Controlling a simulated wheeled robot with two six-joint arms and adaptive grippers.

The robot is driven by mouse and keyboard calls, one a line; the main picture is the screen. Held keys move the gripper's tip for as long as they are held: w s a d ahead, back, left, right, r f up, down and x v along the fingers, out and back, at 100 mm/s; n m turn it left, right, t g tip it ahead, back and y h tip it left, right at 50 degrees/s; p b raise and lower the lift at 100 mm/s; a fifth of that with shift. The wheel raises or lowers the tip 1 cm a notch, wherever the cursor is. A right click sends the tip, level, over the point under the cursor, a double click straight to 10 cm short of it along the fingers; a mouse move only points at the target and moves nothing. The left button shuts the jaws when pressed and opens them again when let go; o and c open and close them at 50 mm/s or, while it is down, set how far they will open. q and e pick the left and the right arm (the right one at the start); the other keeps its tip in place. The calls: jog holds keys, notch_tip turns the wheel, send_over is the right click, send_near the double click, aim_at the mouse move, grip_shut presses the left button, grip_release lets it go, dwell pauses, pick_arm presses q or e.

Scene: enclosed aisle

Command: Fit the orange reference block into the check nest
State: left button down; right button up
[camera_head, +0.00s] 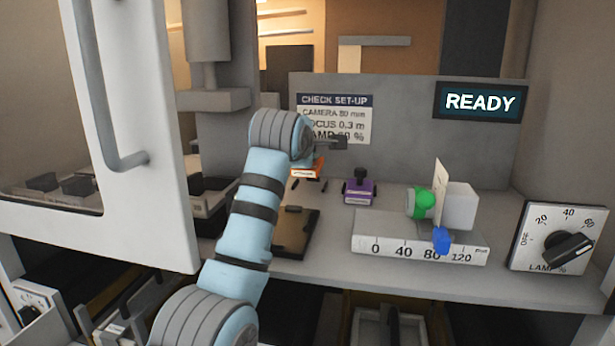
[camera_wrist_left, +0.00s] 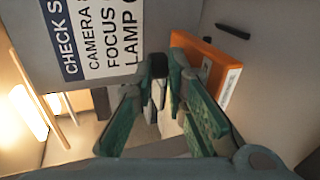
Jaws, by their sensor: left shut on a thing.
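The orange reference block (camera_head: 307,170) is a small orange piece with a pale label, just below my left wrist in the head view. It also shows in the left wrist view (camera_wrist_left: 215,68), beside and beyond the fingers. My left gripper (camera_head: 333,143) is in front of the grey panel; its green-padded fingers (camera_wrist_left: 158,85) are closed in on a dark piece, which looks like the block's knob. Where the grip meets the block is partly hidden. Short black bars (camera_head: 323,187) on the shelf near the block may mark the check nest; I cannot tell. My right gripper is not in view.
A purple block (camera_head: 359,190) with a black knob stands right of the orange block. A dark brown tray (camera_head: 298,240) lies in front. A scale bench (camera_head: 400,243) with green and blue knobs stands right, then a lamp dial (camera_head: 562,240). A white door (camera_head: 130,200) stands left.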

aim_at(304, 170)
pick_arm(q)
notch_tip(304, 170, down, 4)
jog(key=shift+s+f, duration=0.1)
jog(key=shift+f, duration=0.05)
jog(key=c, duration=1.6)
grip_release()
jog(key=shift+f, duration=0.15)
